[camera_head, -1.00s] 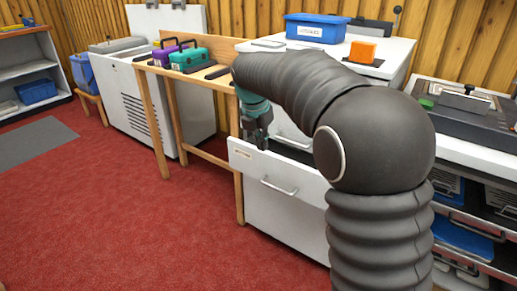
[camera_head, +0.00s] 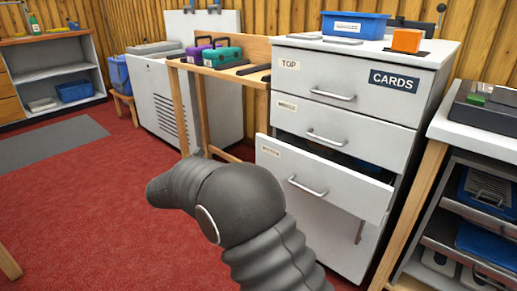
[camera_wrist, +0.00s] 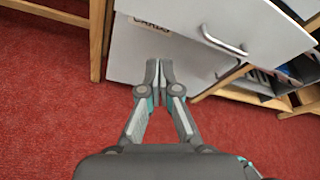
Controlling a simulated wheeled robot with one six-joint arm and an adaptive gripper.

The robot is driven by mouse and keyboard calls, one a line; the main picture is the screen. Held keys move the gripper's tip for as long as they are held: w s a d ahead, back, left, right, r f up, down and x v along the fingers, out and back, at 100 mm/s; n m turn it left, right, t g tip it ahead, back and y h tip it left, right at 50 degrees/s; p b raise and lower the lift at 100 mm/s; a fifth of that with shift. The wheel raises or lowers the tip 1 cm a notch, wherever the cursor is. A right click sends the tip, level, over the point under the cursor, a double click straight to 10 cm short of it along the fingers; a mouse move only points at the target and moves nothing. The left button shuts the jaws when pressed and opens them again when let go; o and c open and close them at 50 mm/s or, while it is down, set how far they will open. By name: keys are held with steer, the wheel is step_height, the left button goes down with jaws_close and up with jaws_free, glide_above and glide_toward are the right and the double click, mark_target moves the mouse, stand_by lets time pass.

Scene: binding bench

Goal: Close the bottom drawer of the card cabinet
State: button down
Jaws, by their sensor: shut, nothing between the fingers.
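The white card cabinet (camera_head: 345,108) has top, middle and bottom drawers. The bottom drawer (camera_head: 335,192) is pulled out, with a dark gap above its front, and has a metal handle (camera_head: 308,187) and a small label at its upper left. The top and middle drawers look shut. My arm hides the gripper in the head view.
A wooden table (camera_head: 203,112) with purple and teal cases stands close left of the cabinet. A bench with open shelves (camera_head: 470,230) stands at the right. A blue bin (camera_head: 355,26) and an orange block (camera_head: 407,40) sit on the cabinet. Red floor at left is free.

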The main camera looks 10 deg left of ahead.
step_height(320, 180, up, 6)
steer(key=w+a+m+t, duration=0.2)
steer(key=m+t, duration=0.1)
steer(key=t, duration=0.1)
steer(key=m, duration=0.1)
glide_toward(264, 139)
steer(key=shift+h, duration=0.3)
steer(key=x, duration=0.7)
steer(key=shift+a+f, duration=0.1)
steer(key=shift+f, duration=0.15)
steer(key=shift+w, duration=0.1)
steer(key=x, duration=0.4)
steer(key=shift+w+d+p, duration=0.25)
steer(key=shift+p, duration=0.05)
steer(key=shift+s+a, duration=0.1)
steer(key=shift+s, duration=0.05)
